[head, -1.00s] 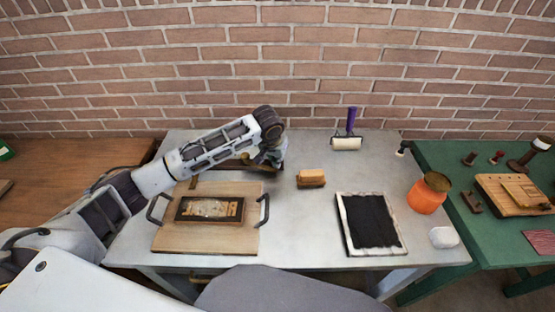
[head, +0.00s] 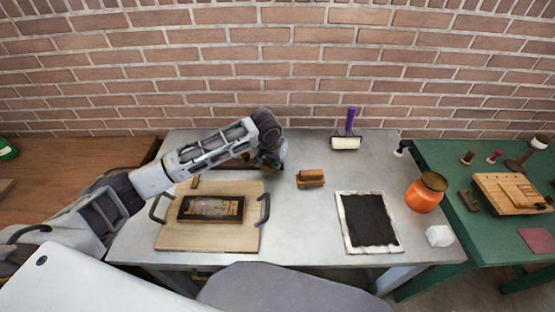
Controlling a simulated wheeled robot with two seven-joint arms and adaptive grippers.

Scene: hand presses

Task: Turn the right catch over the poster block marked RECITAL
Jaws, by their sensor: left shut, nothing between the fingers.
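A dark-framed block (head: 211,208) with a pale worn face lies on a wooden board (head: 185,240) with two dark handles, at the left of the grey table. Its lettering is too small to read, and I cannot make out the catches on it. My left gripper (head: 270,164) is beyond the board's far right corner, apart from the block. It is shut and empty, partly hidden by my own wrist. My right gripper is not in view.
A brown wooden block (head: 311,179) stands right of the board. A black ink slab (head: 370,222), a purple-handled roller (head: 346,141), an orange jar (head: 426,192) and a white lump (head: 439,236) are farther right. A green table (head: 480,240) adjoins on the right.

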